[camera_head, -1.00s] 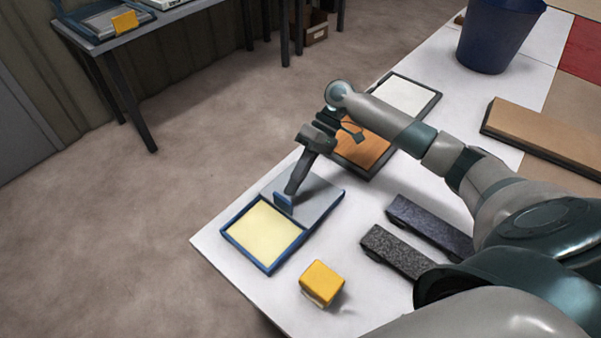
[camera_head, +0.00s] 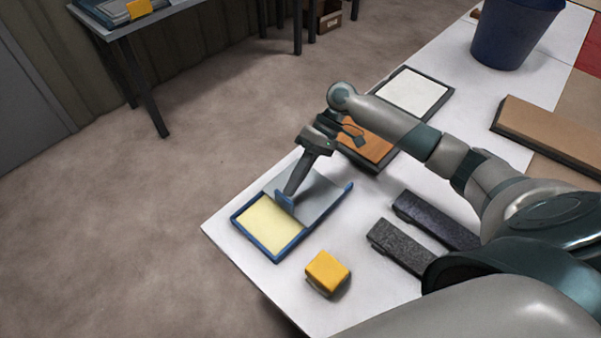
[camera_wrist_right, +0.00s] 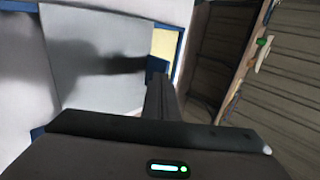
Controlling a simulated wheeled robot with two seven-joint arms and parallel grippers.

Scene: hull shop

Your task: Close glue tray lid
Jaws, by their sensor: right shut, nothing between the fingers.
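The glue tray (camera_head: 254,244) has a blue frame and lies at the near left corner of the white table. Its grey sliding lid (camera_head: 322,194) covers the far part; the pale yellow pad (camera_head: 268,224) is exposed in front. A blue tab (camera_head: 284,201) stands up at the lid's front edge. My right gripper (camera_head: 289,193) is shut and empty, pointing down, its tips just behind the tab and seemingly touching it. The right wrist view shows the lid (camera_wrist_right: 95,60), tab (camera_wrist_right: 157,67) and a strip of pad (camera_wrist_right: 164,42). My left gripper is out of view.
A yellow block (camera_head: 328,272) and two dark blocks (camera_head: 400,246) (camera_head: 437,220) lie right of the tray. Framed panels (camera_head: 414,91) (camera_head: 368,146), a brown board (camera_head: 552,135) and a blue bucket (camera_head: 513,33) are farther back. The table edge is close by on the left.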

